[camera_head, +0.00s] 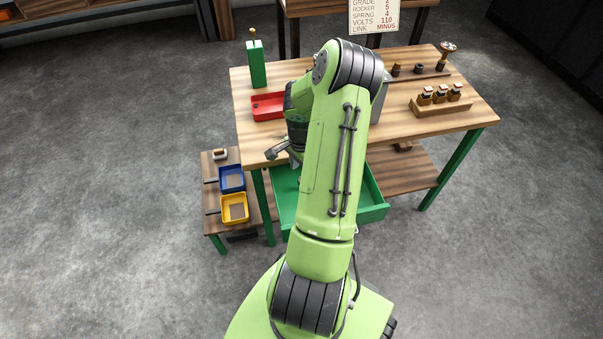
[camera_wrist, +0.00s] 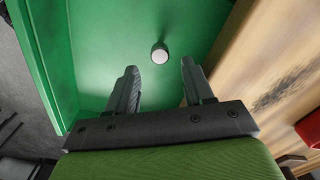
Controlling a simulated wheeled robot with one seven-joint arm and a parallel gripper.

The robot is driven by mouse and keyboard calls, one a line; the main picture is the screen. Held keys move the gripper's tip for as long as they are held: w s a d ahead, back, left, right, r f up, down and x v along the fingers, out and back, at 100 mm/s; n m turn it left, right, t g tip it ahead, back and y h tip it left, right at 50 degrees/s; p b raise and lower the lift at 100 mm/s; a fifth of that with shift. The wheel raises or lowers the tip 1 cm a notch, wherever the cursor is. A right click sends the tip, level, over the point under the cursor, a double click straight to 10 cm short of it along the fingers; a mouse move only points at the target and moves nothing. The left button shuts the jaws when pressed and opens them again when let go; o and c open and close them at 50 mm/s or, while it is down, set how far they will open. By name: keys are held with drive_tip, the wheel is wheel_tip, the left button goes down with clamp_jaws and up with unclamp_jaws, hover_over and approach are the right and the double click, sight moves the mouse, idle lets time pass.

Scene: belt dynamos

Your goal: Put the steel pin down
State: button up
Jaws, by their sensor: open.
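The steel pin (camera_wrist: 160,54) shows in the wrist view as a small cylinder with a pale round end, seen nearly end-on. It is over the green floor of the open drawer (camera_wrist: 95,45), and appears to stand there. My gripper (camera_wrist: 157,78) is open, with its two dark fingers apart and nothing between them. The pin lies beyond the fingertips in the picture, roughly midway between them. In the head view the green drawer (camera_head: 374,207) is pulled out below the workbench, and my arm hides much of it. The pin cannot be made out there.
The workbench (camera_head: 450,125) carries a red tray (camera_head: 268,106), a green box (camera_head: 257,65) and a wooden block with several small parts (camera_head: 440,108). A low side table holds a blue bin (camera_head: 231,170) and a yellow bin (camera_head: 234,198). The bench edge lies close right of my gripper.

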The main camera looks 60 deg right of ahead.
wheel_tip(320, 180, up, 7)
drive_tip(key=p, duration=0.2)
drive_tip(key=w+a+r+n+h, duration=0.1)
drive_tip(key=w+a+r+n, duration=0.15)
drive_tip(key=a+r, duration=0.25)
drive_tip(key=w+a+r+n+t+h, duration=0.1)
drive_tip(key=a+r+n, duration=0.3)
drive_tip(key=r, duration=0.1)
drive_tip(key=w+a+r+n, duration=0.2)
drive_tip(key=a+r+n, duration=0.1)
drive_tip(key=a+r, duration=0.2)
drive_tip(key=s+a+r+n+t, duration=0.1)
drive_tip(key=s+a+r+n, duration=0.2)
drive_tip(key=a, duration=0.3)
drive_tip(key=s+a+r+n+t+y, duration=0.1)
drive_tip(key=s+a+r+n+t, duration=0.1)
drive_tip(key=s+a+r+n, duration=0.1)
drive_tip(key=s+a+r+n+t+y, duration=0.1)
drive_tip(key=s+a+r+n, duration=0.2)
drive_tip(key=a, duration=0.6)
drive_tip(key=s+n, duration=0.2)
drive_tip(key=n, duration=0.1)
drive_tip(key=shift+a+t, duration=0.3)
drive_tip(key=shift+a, duration=0.1)
